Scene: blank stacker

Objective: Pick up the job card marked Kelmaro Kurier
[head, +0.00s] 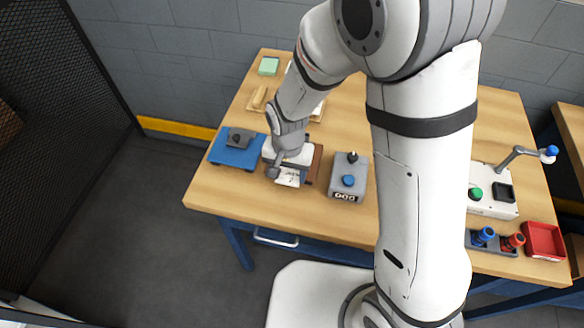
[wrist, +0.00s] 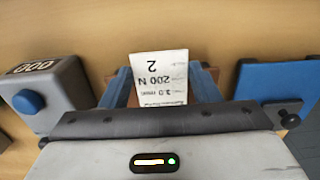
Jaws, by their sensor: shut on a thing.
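A white job card (wrist: 160,72) stands between the two blue fingers of my gripper (wrist: 163,85) in the wrist view. Its print is upside down there; I can read "2" and "200 N", but the smaller lines are too blurred to read, so the name on it cannot be told. My gripper (head: 287,172) is shut on this card over the front left of the table in the head view, where the card (head: 287,179) shows below the jaws. A brown piece (head: 314,163) shows behind the card; whether the card touches it cannot be told.
The wooden table (head: 235,190) has a blue device (head: 235,154) left of my gripper and a grey counter box (head: 349,179) with a blue knob to its right. A green block (head: 268,66) lies at the back. A red tray (head: 544,241) stands at the far right.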

